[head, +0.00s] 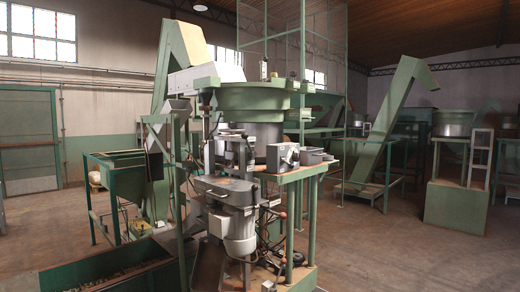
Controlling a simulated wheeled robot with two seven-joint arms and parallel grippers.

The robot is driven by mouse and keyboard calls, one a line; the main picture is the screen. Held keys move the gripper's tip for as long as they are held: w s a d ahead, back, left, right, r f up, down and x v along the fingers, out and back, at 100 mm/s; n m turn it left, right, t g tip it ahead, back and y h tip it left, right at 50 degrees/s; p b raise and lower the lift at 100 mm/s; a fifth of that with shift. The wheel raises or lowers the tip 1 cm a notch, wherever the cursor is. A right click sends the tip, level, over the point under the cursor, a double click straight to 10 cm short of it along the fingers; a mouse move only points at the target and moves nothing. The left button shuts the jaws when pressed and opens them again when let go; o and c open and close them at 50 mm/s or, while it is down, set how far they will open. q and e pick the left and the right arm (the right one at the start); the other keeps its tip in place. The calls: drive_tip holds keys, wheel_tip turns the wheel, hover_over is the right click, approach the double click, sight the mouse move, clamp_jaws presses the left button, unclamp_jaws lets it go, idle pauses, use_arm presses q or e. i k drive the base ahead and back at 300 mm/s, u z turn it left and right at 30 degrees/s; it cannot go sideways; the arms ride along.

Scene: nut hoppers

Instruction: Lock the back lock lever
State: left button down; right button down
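A green and grey machine (240,190) stands in the middle of the head view, with a large round green bowl (250,96) on top. A lever with a reddish knob (283,215) sticks out at the machine's lower right side, beside a grey motor (239,228). I cannot tell whether this is the back lock lever, or whether it is locked. The machine's far side is hidden. Neither of my grippers shows in the head view.
A dark green trough (110,268) lies at the lower left, near a green hopper (118,172). A green conveyor (385,130) and a green stand (456,205) are at the right. The brown floor (385,250) at the right front is clear.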

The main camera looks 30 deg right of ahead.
sight(245, 135)
drive_tip(key=z, duration=0.3)
drive_tip(key=i, duration=1.25)
drive_tip(key=u, duration=0.3)
